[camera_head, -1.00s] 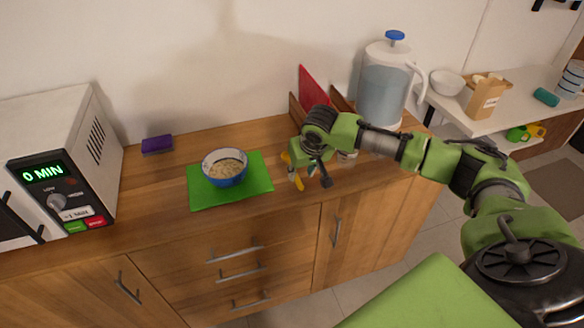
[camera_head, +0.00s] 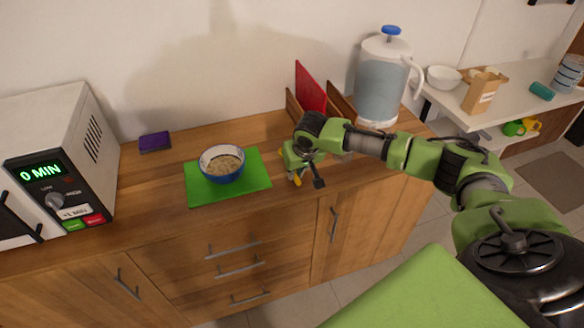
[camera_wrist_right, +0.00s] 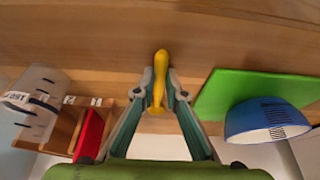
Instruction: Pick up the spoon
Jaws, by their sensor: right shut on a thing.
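The spoon shows as a yellow handle (camera_wrist_right: 160,70) between the fingers in the right wrist view. In the head view, bits of yellow (camera_head: 297,181) show at the gripper by the counter's front edge. My right gripper (camera_head: 293,175) is to the right of the green mat; in the wrist view its fingertips (camera_wrist_right: 160,78) are shut on the yellow handle. I cannot tell whether the spoon touches the counter. My left gripper is not in view.
A blue and white bowl (camera_head: 222,174) of food sits on a green mat (camera_head: 201,194). A wooden rack (camera_head: 292,107) with a red board (camera_head: 310,88) and a water jug (camera_head: 381,87) stand behind my arm. A microwave (camera_head: 62,150) and purple sponge (camera_head: 155,141) are left.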

